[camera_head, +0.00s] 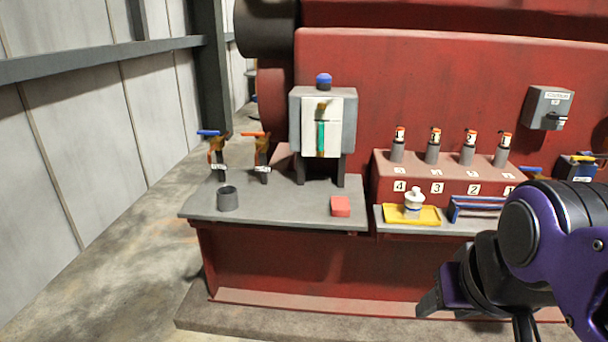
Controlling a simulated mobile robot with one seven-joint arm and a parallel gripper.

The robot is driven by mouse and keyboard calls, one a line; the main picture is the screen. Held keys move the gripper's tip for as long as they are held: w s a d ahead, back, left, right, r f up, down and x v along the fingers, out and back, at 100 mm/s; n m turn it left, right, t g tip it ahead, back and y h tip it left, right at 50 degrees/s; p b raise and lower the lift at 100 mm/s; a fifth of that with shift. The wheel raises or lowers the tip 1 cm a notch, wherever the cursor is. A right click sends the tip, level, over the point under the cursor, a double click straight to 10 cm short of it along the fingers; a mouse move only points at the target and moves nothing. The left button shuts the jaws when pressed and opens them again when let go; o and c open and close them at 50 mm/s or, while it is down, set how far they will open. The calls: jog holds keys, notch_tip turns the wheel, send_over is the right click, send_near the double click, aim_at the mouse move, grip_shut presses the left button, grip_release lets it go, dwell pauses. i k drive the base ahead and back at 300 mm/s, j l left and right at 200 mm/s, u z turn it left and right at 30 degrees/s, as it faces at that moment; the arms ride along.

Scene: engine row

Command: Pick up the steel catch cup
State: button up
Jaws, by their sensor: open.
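The steel catch cup (228,199) is a small dark grey open cylinder. It stands upright near the front left of the grey shelf (275,209) on the red engine. My gripper (432,302) is at the lower right, well to the right of the cup and apart from it, in front of the engine's red face. One dark finger shows; the rest of the gripper is partly hidden by my purple and black arm. No object shows in it.
Two valves with a blue (208,133) and an orange handle (254,134) stand behind the cup. A grey gauge box (346,120) rises at the shelf's back. A red block (341,206) lies to the right. A yellow tray (429,217) holds a white object. Shelf between cup and block is clear.

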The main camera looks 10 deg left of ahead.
aim_at(227, 199)
jog(key=i+j, duration=0.25)
jog(key=i+j+z, duration=0.15)
jog(key=j, duration=0.25)
jog(key=i+j, duration=0.3)
jog(key=i+j+z, duration=0.15)
jog(key=j, duration=0.3)
jog(key=i, duration=0.05)
